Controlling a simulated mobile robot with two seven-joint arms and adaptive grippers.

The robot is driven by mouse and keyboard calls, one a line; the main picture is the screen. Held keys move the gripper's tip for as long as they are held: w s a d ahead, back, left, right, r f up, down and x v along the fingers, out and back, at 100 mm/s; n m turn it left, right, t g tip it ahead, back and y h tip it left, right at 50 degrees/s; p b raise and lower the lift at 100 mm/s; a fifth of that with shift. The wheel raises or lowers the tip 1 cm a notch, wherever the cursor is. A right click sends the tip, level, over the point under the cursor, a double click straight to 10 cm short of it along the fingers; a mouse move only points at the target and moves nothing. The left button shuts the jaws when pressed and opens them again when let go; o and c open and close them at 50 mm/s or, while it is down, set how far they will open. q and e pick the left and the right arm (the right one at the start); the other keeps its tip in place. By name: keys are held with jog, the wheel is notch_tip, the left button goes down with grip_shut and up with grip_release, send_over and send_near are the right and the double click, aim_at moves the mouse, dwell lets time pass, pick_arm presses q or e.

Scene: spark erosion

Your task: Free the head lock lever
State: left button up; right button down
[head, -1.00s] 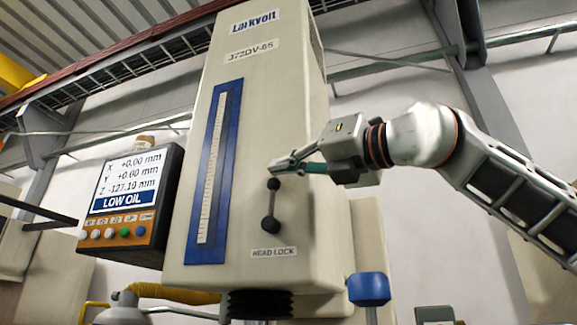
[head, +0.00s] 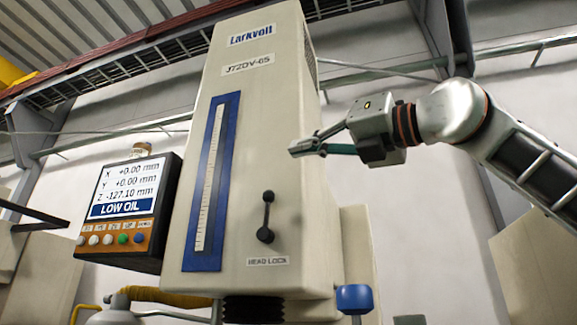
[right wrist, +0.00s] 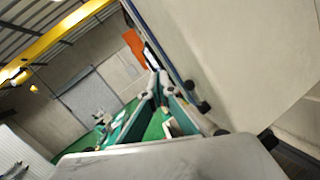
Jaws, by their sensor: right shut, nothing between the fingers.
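The head lock lever (head: 267,216) is a short black bar with a round knob at each end. It stands nearly upright on the pale machine head, just above the HEAD LOCK label (head: 267,261). My right gripper (head: 298,148) is shut and empty, up and to the right of the lever's top knob and apart from it. In the right wrist view the closed fingers (right wrist: 156,82) point along the machine's side. Dark knobs beside them there may be the lever, but I cannot be sure. My left gripper is not in view.
The machine head (head: 290,90) carries a blue-framed scale (head: 190,258) left of the lever. A display panel (head: 128,207) reading LOW OIL hangs at the left. A blue knob (head: 354,298) sticks out at the lower right.

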jog(key=d+r, duration=0.1)
jog(key=s+d+r, duration=0.1)
jog(key=d+r, duration=0.1)
jog(key=shift+s+r, duration=0.3)
jog(key=shift+r, duration=0.1)
jog(key=shift+s+a, duration=0.1)
jog(key=shift+s, duration=0.05)
dwell(0.3)
